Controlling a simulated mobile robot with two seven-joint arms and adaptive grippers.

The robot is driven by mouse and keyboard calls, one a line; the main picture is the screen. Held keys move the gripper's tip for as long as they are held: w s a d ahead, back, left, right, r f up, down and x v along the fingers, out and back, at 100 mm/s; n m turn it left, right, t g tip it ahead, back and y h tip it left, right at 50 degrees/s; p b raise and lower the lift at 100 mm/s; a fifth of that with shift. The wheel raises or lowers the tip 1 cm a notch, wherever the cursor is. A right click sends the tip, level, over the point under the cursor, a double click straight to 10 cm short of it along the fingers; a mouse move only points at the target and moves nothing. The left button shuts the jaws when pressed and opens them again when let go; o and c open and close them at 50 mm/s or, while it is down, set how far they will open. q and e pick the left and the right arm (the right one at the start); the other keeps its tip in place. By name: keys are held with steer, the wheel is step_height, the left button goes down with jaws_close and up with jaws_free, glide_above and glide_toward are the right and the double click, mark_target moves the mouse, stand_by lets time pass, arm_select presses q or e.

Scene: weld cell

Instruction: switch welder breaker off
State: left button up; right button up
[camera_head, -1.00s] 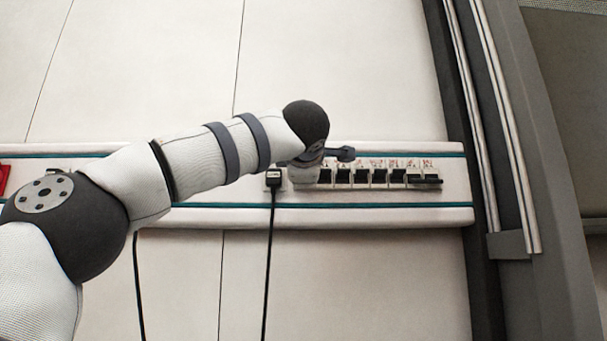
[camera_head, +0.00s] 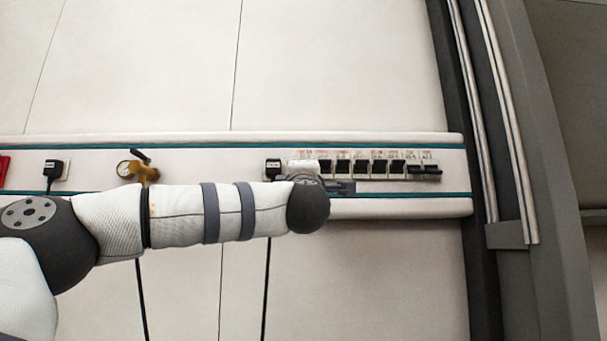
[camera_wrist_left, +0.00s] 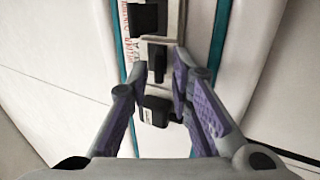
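A row of breakers (camera_head: 376,167) with black toggles and small red labels sits on the white wall rail. The labels are too small to read in the head view. My left gripper (camera_wrist_left: 160,70) is open in the left wrist view, its purple-padded fingers apart at the rail. A black toggle (camera_wrist_left: 158,66) shows between the fingertips; I cannot tell whether they touch it. Red lettering (camera_wrist_left: 128,22) beside it is only partly legible. In the head view my wrist hides most of the gripper, just below the row's left end. My right gripper is not in view.
A black plug (camera_head: 273,167) with a hanging cable is just left of the breakers; another plug (camera_head: 54,168) is farther left. A brass gauge valve (camera_head: 138,170) is between them. A dark post (camera_head: 475,200) stands to the right.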

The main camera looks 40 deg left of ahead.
arm_select(q)
steer(key=v, duration=1.2)
